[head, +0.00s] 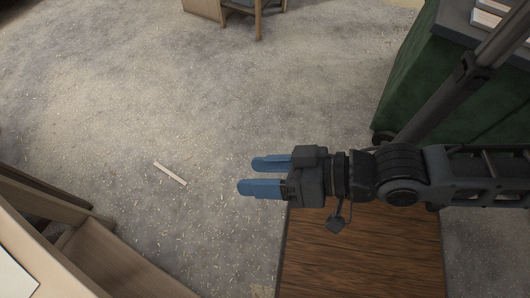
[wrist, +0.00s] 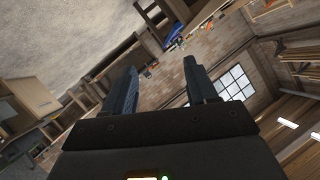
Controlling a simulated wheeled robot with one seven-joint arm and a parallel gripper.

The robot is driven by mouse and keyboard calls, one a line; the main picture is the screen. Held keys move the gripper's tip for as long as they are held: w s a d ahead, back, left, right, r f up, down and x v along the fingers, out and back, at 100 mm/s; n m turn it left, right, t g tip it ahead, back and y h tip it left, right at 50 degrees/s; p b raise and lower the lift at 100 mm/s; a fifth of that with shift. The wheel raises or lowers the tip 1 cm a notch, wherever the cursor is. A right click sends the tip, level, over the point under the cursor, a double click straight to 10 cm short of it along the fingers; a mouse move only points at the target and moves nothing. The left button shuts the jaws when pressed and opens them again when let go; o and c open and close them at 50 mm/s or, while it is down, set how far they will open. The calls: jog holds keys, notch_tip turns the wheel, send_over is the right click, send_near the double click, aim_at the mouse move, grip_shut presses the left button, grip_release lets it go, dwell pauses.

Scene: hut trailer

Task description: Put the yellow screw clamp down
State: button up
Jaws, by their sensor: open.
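My gripper (head: 250,176) is in the middle of the head view, with its two blue fingers apart and pointing left. Nothing is between the fingers. In the wrist view the fingers of my gripper (wrist: 160,88) are also apart, with only the distant room showing between them. I do not see the yellow screw clamp in either view. A brown wooden surface (head: 360,255) lies below my arm in the head view, and its visible part is bare.
A green cabinet (head: 430,85) stands at the upper right. Wooden furniture (head: 120,265) fills the lower left, and a wooden piece with legs (head: 258,22) is at the top. A thin pale strip (head: 170,173) lies on the grey floor (head: 200,100), which is otherwise mostly open.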

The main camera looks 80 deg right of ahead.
jog(key=s+r+n+t, duration=0.1)
jog(key=s+r+n, duration=0.3)
jog(key=r+n, duration=0.1)
jog(key=shift+d+n, duration=0.4)
jog(key=shift+d, duration=0.05)
jog(key=shift+r, duration=0.1)
jog(key=shift+c, duration=0.4)
